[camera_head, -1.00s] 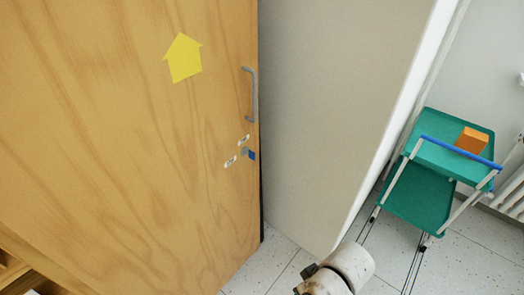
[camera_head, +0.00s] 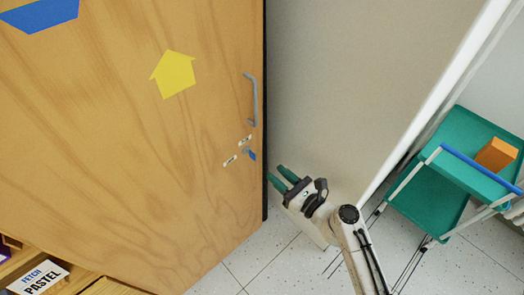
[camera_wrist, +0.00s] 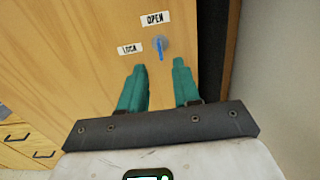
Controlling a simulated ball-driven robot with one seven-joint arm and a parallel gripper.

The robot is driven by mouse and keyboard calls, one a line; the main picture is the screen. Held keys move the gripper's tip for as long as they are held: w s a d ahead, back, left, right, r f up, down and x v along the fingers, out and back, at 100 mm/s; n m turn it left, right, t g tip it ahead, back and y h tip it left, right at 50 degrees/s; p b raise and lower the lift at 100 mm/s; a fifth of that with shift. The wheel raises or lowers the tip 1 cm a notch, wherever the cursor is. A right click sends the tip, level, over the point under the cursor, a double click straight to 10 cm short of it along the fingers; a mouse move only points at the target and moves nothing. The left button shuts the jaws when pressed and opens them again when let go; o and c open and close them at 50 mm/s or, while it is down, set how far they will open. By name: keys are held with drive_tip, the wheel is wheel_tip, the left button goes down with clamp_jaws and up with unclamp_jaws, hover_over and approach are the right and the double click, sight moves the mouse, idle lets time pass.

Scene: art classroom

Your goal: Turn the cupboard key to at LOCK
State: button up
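The wooden cupboard door (camera_head: 130,130) fills the left of the head view. A blue key (camera_head: 252,155) sits in its lock near the right edge, below the grey handle (camera_head: 254,98). In the wrist view the key (camera_wrist: 161,50) hangs about straight down from a round grey lock, under the OPEN label (camera_wrist: 156,18). The LOCK label (camera_wrist: 130,49) is to its left. My gripper (camera_head: 279,174) is open with green fingers, below and right of the key, apart from it. In the wrist view the gripper (camera_wrist: 158,72) has empty space between its fingertips, just below the key.
A pale wall panel (camera_head: 350,80) stands right of the door. A green trolley (camera_head: 425,195) with an orange box (camera_head: 497,154) is at the far right. Shelves with a FETCH PASTEL sign (camera_head: 40,278) are at the lower left. Speckled floor (camera_head: 240,265) shows below.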

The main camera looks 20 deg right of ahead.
sight(255, 156)
drive_tip(key=x, duration=1)
drive_tip(key=shift+a+p, duration=0.1)
drive_tip(key=shift+p, duration=0.2)
drive_tip(key=shift+s, duration=0.1)
clamp_jaws()
